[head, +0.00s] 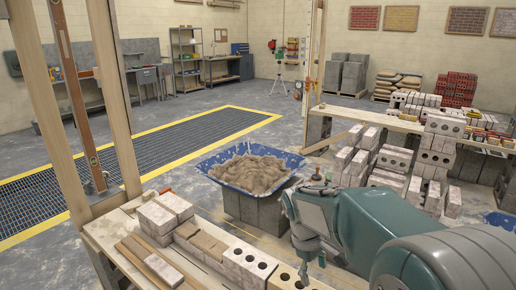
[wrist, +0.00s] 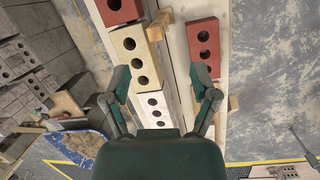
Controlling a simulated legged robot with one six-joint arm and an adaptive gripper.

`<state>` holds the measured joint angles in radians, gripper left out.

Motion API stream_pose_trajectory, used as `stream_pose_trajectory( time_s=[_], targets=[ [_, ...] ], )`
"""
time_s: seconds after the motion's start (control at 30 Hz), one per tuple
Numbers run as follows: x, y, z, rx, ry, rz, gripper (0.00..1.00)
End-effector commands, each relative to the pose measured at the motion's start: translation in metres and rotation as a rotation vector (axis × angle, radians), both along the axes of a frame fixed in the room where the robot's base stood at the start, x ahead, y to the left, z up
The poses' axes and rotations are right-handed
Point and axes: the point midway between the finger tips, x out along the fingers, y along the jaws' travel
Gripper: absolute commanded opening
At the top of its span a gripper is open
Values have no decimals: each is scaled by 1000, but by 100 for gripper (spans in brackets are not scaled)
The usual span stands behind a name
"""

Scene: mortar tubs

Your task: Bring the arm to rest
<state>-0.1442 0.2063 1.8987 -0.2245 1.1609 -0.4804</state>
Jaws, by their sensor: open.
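My gripper (head: 308,262) hangs at the end of my teal arm in the head view, near the front planks and right of the blue mortar tub. In the wrist view my gripper (wrist: 160,85) has its two fingers spread apart with nothing held between them. Beyond the fingers lie a white three-hole brick (wrist: 155,103), a cream three-hole brick (wrist: 135,55) and a red three-hole brick (wrist: 204,48). I cannot tell how far the fingertips are from these bricks.
The blue tub (head: 226,181) holds a heap of mortar (head: 252,172) on grey blocks. Pale bricks (head: 165,212) line the front planks. A wooden post (head: 112,100) stands at left. Stacked bricks (head: 436,150) fill the right side. Open floor lies around the yellow-edged grate (head: 130,150).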

Motion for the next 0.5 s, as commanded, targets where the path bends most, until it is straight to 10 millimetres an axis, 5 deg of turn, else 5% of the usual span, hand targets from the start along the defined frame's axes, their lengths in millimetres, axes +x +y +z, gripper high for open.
stream_pose_trajectory(
  time_s=[0.5],
  targets=[
    [-79,-15,65,127,-277,-282,76]
  ],
)
